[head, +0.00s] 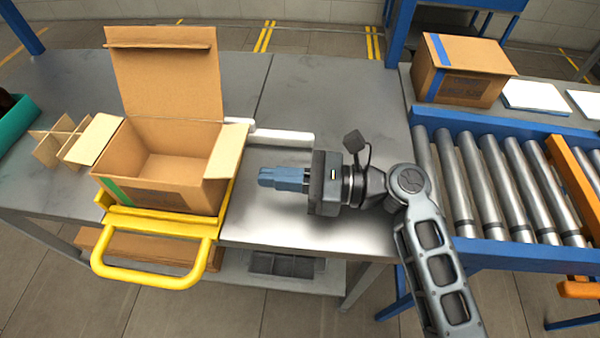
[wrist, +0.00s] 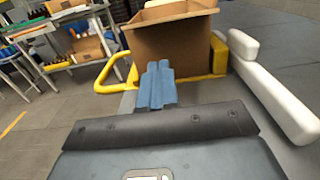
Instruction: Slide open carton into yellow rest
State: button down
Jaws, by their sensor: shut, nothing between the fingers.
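The open carton (head: 160,190) is brown and empty, with its flaps spread and the back flap standing up. It sits at the yellow rest (head: 165,224), whose bars run along the carton's front and right sides. A yellow loop handle (head: 150,278) sticks out over the table's front edge. My gripper (head: 262,178) is shut and empty, to the right of the carton, pointing at it with a gap between. In the wrist view the blue fingertips (wrist: 157,70) are together in front of the carton (wrist: 175,45). The carton's underside is hidden.
A white bar (head: 270,136) lies behind my gripper, and it runs along the right in the wrist view (wrist: 265,85). A cardboard divider (head: 55,142) stands left of the carton. A roller conveyor (head: 500,180) with a closed, blue-taped box (head: 460,72) is at the right.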

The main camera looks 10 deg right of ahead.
jog(key=x, duration=0.7)
jog(key=shift+p, duration=0.35)
jog(key=shift+a, duration=0.1)
